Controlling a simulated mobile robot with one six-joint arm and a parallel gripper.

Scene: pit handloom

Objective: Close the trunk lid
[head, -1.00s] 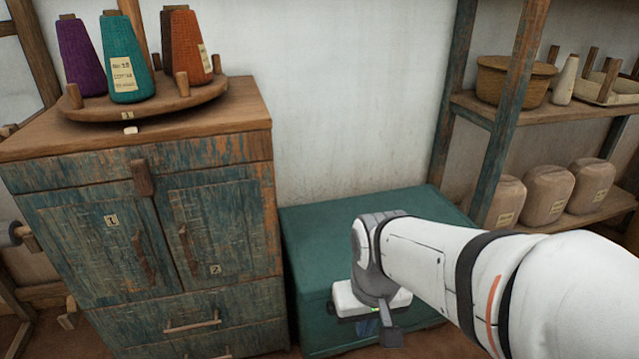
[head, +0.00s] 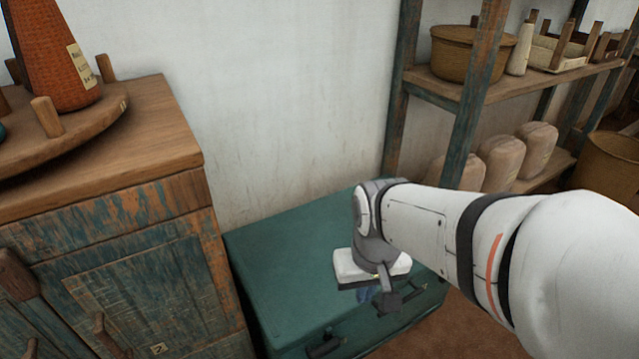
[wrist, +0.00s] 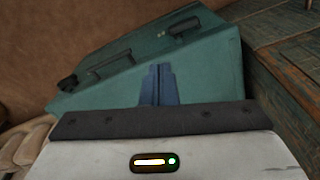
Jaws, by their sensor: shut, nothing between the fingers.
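The green trunk (head: 275,260) stands on the floor in the head view, to the right of the cabinet. Its top looks flat and lowered, with no open gap showing. A dark handle (head: 325,344) is on its front. The trunk (wrist: 215,65) also shows tilted in the wrist view, with a dark handle (wrist: 108,66) and a dark fitting (wrist: 184,28). My gripper (head: 364,295) hangs over the trunk's front right part, fingers down. Its blue fingers (wrist: 158,84) are together and empty. My arm hides the trunk's right part; contact cannot be told.
A worn wooden cabinet (head: 150,270) stands close to the trunk's left side, with a round rack (head: 85,140) and an orange cone (head: 52,50) on top. A shelf unit (head: 455,95) with a basket (head: 465,58) and several wrapped bundles (head: 500,160) stands behind right.

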